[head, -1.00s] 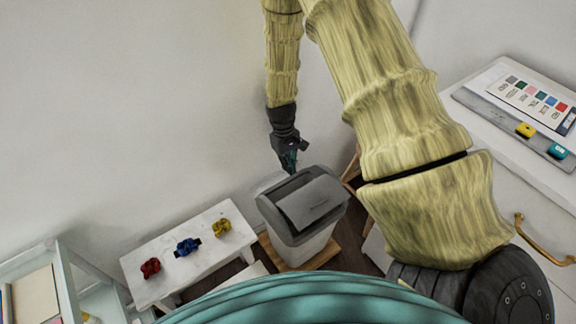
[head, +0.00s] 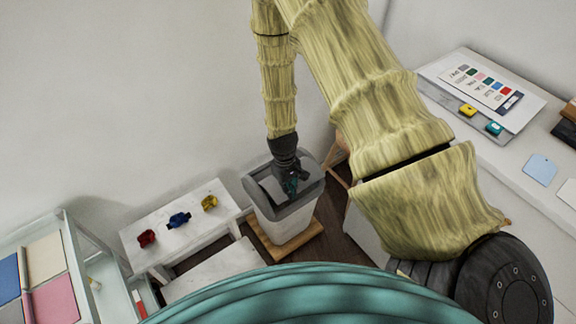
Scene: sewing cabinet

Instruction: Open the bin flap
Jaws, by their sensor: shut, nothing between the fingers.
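A white bin (head: 283,222) with a dark grey lid (head: 252,187) stands upright on a wooden base (head: 301,240) near the wall. Its lighter grey flap (head: 272,190) lies in the lid, partly hidden behind my gripper. My gripper (head: 291,186) is over the flap, pointing down, shut and empty. Its tips look close to the flap or on it; I cannot tell whether they touch.
A small white table (head: 207,230) left of the bin holds red, blue and yellow items. A white shelf (head: 68,235) stands at far left. A white cabinet top (head: 520,150) with cards lies at right.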

